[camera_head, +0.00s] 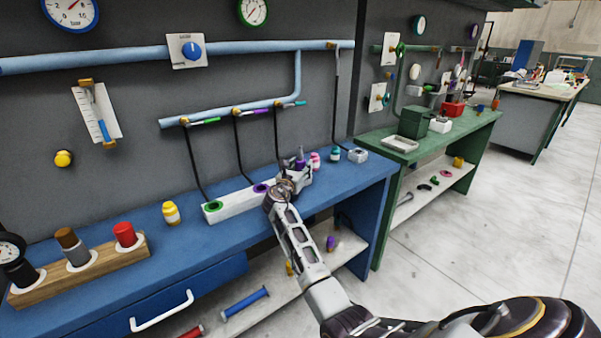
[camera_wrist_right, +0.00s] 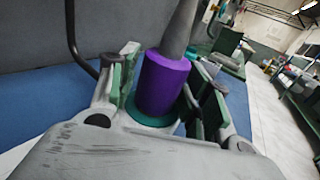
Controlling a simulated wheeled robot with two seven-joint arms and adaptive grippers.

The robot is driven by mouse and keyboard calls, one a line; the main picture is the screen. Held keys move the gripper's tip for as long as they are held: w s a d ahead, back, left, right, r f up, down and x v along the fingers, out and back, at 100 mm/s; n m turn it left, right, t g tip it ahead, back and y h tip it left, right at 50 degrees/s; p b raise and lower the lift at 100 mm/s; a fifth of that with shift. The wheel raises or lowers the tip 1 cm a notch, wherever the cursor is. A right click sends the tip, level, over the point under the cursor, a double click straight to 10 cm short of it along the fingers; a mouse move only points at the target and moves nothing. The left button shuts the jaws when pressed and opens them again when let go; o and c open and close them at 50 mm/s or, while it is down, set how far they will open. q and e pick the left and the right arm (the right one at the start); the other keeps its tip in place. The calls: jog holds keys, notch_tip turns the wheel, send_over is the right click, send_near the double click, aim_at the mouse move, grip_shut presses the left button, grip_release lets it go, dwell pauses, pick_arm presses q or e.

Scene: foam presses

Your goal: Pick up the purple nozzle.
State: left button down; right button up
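The purple nozzle (camera_wrist_right: 163,82) has a purple cylindrical body and a dark grey tapered tip. It stands upright with its base at a teal ring (camera_wrist_right: 148,120). In the head view it shows small (camera_head: 300,161) at the back of the blue bench, partly hidden by my right gripper (camera_head: 294,177). In the right wrist view, the fingers of my right gripper (camera_wrist_right: 167,92) are open on either side of the purple body, with a small gap visible at each side. My left gripper is not in view.
A white block (camera_head: 232,203) with green and purple rings lies left of the gripper. Pink (camera_head: 315,161) and teal (camera_head: 336,154) small items stand to the right. Black hoses hang from the blue pipe (camera_head: 220,114) behind.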

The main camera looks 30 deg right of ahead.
jog(key=c, duration=0.9)
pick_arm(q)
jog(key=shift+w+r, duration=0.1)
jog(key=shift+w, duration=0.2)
pick_arm(e)
jog(key=shift+o, duration=0.2)
jog(key=shift+r, duration=0.15)
